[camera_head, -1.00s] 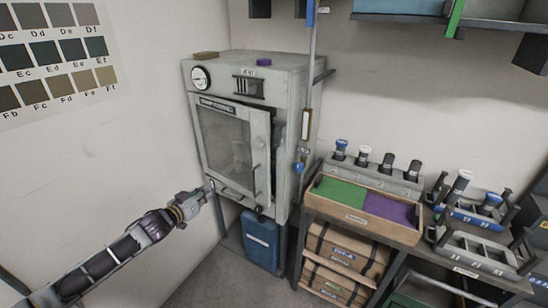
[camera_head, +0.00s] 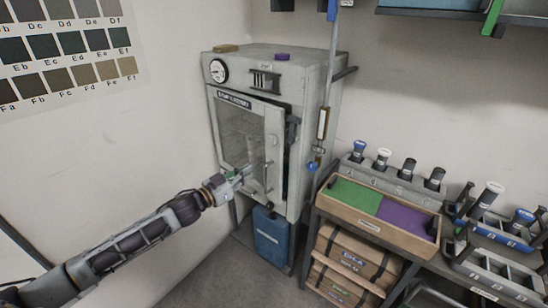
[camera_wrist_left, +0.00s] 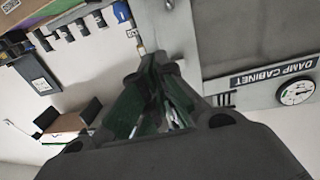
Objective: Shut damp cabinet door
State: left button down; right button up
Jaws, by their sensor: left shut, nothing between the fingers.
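The grey damp cabinet (camera_head: 305,75) stands against the wall in the head view, with a round gauge (camera_head: 218,70) at its upper left. Its door (camera_head: 273,140) has a grey frame around a window and stands ajar, with a dark gap along its right side. A bar handle (camera_head: 268,176) is near the door's right edge. My left gripper (camera_head: 245,175) is shut and empty, in front of the door's lower part; I cannot tell whether it touches. The wrist view shows its closed fingers (camera_wrist_left: 157,65) beside the door frame (camera_wrist_left: 184,50). My right gripper is not in view.
A blue container (camera_head: 270,238) stands below the cabinet. To its right, a bench holds a tray with green and purple sections (camera_head: 358,193) and racks of bottles. Wooden boxes (camera_head: 350,255) sit underneath. A vertical pole (camera_head: 327,110) stands by the cabinet's right side.

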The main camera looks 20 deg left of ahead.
pick_arm(q)
jog(key=shift+w, duration=0.15)
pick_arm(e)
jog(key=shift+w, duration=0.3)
pick_arm(q)
jog(key=p, duration=0.1)
send_near(279, 153)
jog(key=shift+p+x, duration=0.5)
jog(key=shift+x, duration=2.8)
jog(key=shift+w+d, duration=0.15)
jog(key=shift+w, duration=0.05)
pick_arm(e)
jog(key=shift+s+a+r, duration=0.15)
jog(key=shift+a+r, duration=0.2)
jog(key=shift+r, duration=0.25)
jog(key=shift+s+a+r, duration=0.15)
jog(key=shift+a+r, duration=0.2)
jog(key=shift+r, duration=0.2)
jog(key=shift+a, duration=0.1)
pick_arm(q)
jog(key=shift+w, duration=0.1)
